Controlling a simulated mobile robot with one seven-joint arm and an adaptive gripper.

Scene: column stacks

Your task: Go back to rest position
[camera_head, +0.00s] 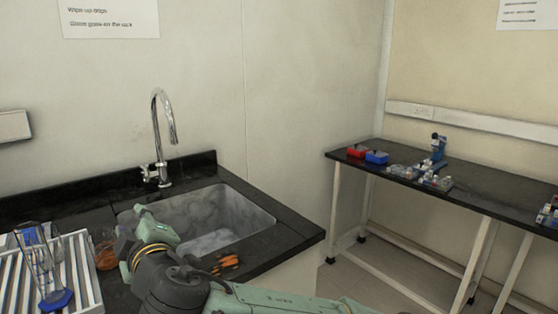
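My arm (240,297), pale green with dark joints, reaches in from the bottom edge over the front of the dark counter. Its upper end stands in front of the sink (258,212). I cannot make out the gripper's fingers; they are out of sight or hidden behind the arm. Nothing can be seen held.
On the left, clear glassware with a blue base (55,299) stands at a white slatted rack (90,285). An amber glass piece (105,254) is beside it. Small orange items (226,263) lie near the sink. A chrome faucet (158,140) rises behind. A table (490,185) holds labware.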

